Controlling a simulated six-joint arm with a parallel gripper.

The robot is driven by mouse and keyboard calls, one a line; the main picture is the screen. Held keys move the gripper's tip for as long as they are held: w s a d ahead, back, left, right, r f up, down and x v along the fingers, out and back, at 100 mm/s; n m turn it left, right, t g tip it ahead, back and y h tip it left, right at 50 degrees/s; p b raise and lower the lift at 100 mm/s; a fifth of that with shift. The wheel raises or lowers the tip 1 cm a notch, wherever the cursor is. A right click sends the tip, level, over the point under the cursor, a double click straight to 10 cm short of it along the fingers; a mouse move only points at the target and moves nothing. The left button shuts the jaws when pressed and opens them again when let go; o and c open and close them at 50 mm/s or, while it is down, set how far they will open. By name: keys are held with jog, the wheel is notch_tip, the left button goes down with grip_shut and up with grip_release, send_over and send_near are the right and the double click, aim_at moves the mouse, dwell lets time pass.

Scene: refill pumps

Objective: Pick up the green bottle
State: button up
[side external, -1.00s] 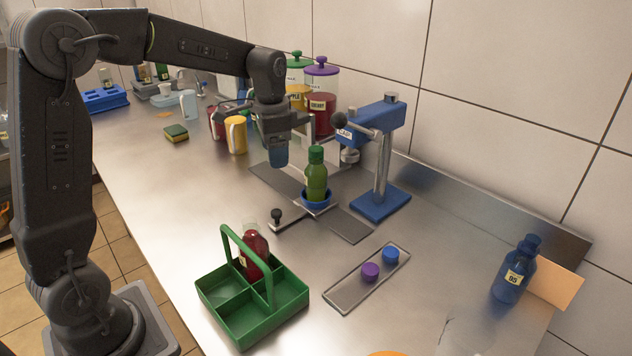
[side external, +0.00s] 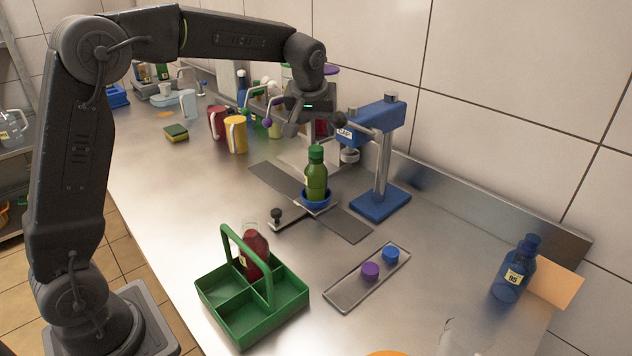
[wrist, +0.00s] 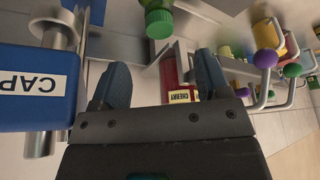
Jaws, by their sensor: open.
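The green bottle (side external: 316,180) with its green cap stands upright in a blue round holder (side external: 317,205) on the dark metal strip. In the wrist view its green cap (wrist: 158,22) shows at the top, beyond the fingertips. My gripper (side external: 292,128) is above and behind the bottle in the side view, apart from it. In the wrist view my gripper (wrist: 162,75) has its two blue-grey fingers spread wide with nothing held between them. In the side view the fingers are partly hard to make out.
The blue capping press (side external: 375,125), marked CAP, stands close right of the bottle and fills the left of the wrist view. A green caddy (side external: 250,325) holds a red bottle (side external: 254,252). A tray (side external: 345,298) carries two caps. Mugs and jars stand behind.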

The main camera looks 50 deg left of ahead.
aim_at(315, 150)
notch_tip(315, 150, down, 3)
jog(key=x, duration=0.7)
jog(key=shift+w+a+f, duration=0.1)
jog(key=shift+a, duration=0.05)
grip_shut()
dwell(0.5)
